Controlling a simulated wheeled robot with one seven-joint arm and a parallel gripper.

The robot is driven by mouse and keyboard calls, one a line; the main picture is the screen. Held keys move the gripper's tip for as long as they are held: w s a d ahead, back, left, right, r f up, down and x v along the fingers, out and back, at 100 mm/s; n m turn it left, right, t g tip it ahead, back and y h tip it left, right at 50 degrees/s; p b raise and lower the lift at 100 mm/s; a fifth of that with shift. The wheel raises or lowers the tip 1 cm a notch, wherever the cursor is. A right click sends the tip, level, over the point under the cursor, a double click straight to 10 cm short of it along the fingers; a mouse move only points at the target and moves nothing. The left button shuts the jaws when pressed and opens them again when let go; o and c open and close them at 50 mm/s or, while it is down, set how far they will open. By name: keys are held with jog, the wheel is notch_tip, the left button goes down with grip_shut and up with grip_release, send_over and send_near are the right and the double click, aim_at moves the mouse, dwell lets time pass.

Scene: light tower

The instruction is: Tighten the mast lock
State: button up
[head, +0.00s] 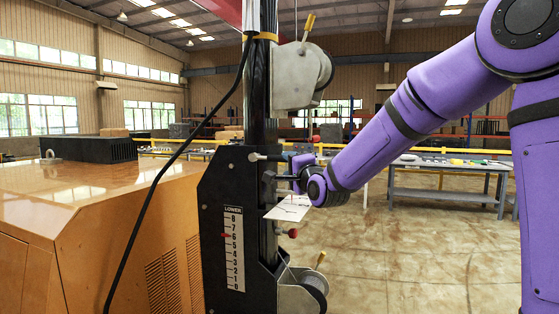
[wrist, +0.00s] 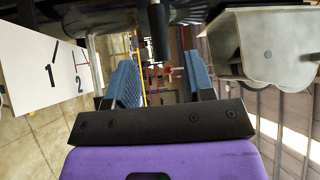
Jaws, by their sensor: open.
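The black mast (head: 262,100) stands upright through a black bracket plate (head: 212,200) with a white LOWER number scale (head: 233,250). A dark handle-like part (head: 268,187) sits beside the mast, just left of my gripper (head: 291,168); I cannot tell for sure that it is the mast lock. In the wrist view my gripper (wrist: 158,72) has its blue-padded fingers apart. A black rounded bar (wrist: 158,32) shows beyond and between the fingers, with no visible contact. My wrist partly hides the lock area in the head view.
A grey winch (head: 300,78) with a yellow handle is above my gripper, and another winch (head: 302,290) is below. A black cable (head: 170,165) hangs at left over the orange cabinet (head: 80,200).

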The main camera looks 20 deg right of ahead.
aim_at(282, 160)
jog(key=x, duration=0.7)
grip_shut()
